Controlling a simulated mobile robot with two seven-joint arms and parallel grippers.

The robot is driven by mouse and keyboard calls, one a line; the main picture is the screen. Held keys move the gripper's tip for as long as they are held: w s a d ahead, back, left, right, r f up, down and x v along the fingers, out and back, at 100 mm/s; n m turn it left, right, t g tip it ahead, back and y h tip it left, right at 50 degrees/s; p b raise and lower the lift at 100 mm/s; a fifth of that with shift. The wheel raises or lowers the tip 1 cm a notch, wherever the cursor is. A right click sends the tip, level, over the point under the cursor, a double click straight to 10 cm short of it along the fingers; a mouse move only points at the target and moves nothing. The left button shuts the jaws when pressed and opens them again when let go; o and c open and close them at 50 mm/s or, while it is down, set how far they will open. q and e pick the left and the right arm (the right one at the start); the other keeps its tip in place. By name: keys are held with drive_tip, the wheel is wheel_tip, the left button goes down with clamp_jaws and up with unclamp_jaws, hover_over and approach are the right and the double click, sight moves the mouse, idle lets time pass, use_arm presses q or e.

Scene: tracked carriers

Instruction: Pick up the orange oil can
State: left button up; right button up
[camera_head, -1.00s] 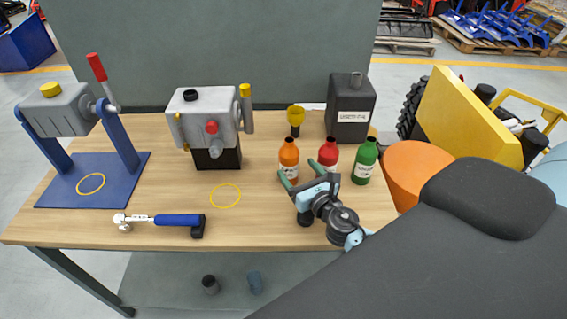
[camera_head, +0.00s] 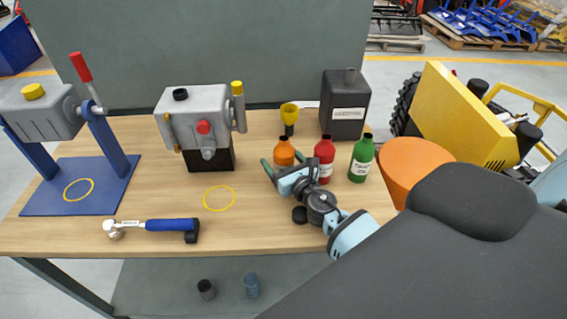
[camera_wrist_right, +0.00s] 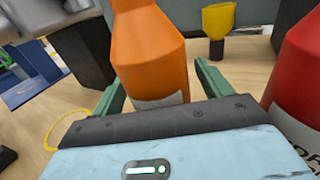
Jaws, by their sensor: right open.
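The orange oil can (camera_head: 284,153) stands upright on the wooden table, left of the red bottle (camera_head: 325,156) and the green bottle (camera_head: 362,160). My right gripper (camera_head: 281,168) is open at the orange can, with its green fingers on either side of it. In the right wrist view the orange can (camera_wrist_right: 150,52) stands between the two spread fingers, with a gap at the right finger. The can's lower part is partly hidden by the gripper body. My left gripper is not in view.
The red bottle (camera_wrist_right: 298,85) is close to the right finger. A yellow funnel (camera_head: 289,113) and a dark canister (camera_head: 344,104) stand behind. A grey machine (camera_head: 200,120) is to the left. A blue-handled hammer (camera_head: 160,225) lies at the front left.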

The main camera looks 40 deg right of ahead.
drive_tip(key=shift+w, duration=0.2)
drive_tip(key=shift+c, duration=0.5)
drive_tip(key=shift+r, duration=0.1)
drive_tip(key=c, duration=1.1)
drive_tip(key=shift+c, duration=0.2)
